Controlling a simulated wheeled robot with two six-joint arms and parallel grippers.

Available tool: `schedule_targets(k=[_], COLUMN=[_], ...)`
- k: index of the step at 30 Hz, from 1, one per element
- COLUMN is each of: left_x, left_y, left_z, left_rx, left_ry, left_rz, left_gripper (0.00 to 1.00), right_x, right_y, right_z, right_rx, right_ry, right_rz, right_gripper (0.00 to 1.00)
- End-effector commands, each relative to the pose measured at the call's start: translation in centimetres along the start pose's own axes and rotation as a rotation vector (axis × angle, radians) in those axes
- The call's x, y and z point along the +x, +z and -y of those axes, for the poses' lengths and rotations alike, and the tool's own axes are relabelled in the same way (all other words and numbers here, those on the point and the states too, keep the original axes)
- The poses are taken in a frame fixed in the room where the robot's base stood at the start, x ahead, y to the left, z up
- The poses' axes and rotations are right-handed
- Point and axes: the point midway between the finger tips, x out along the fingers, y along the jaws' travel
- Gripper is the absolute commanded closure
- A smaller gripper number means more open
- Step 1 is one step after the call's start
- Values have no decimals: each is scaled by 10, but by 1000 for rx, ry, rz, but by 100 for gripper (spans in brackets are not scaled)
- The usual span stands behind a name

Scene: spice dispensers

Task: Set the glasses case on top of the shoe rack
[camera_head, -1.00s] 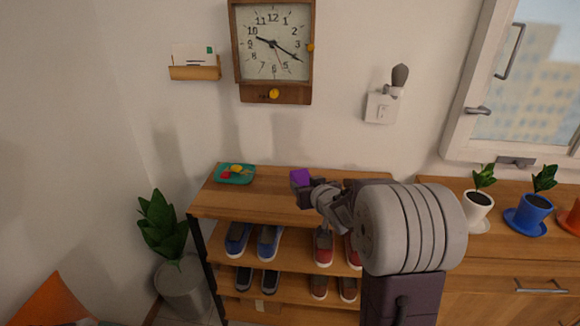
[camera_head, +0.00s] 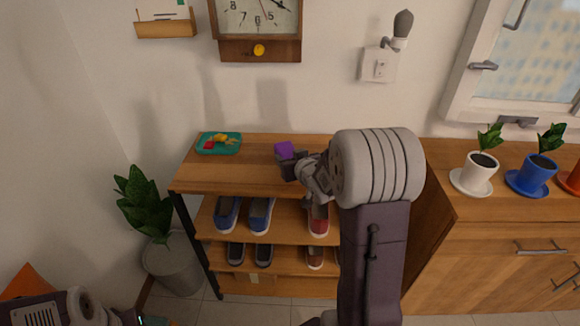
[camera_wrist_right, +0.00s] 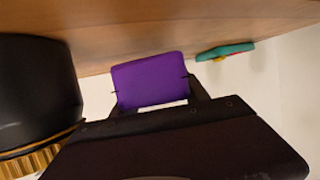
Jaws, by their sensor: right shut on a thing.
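The purple glasses case (camera_head: 284,150) is between the fingers of my right gripper (camera_head: 288,160), which is shut on it. In the head view the case appears over the top board of the shoe rack (camera_head: 235,179), right of its middle. I cannot tell whether it touches the board. In the right wrist view the case (camera_wrist_right: 150,82) shows flat side on, with the wooden surface close beyond it. Part of my left arm shows at the bottom left; its gripper is not visible.
A teal tray (camera_head: 205,150) with small colourful items sits on the rack's top left. Shoes (camera_head: 261,214) fill the lower shelves. A cabinet with potted plants (camera_head: 480,170) stands to the right, and a floor plant (camera_head: 145,200) to the left. The top board's middle is clear.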

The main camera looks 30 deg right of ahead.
Motion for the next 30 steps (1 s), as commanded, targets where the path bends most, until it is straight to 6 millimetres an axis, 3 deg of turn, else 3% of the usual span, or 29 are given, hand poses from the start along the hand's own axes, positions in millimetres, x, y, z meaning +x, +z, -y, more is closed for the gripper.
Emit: schedule_targets(k=[1,3,14,15,17,30], left_x=[9,14,16,15,14,8], left_y=[1,2,2,2,2,1], left_z=[0,0,0,0,0,0], left_rx=[0,0,0,0,0,0], left_ry=[0,0,0,0,0,0], left_rz=[0,0,0,0,0,0], left_gripper=[64,64,64,64,64,64], right_x=[6,10,11,11,11,2], right_y=[15,24,27,27,26,21], right_z=[0,0,0,0,0,0], right_rx=[2,0,0,0,0,0], right_ry=[-1,-1,0,0,-1,0], right_rz=[4,2,0,1,1,1], right_gripper=[90,90,90,42,26,26])
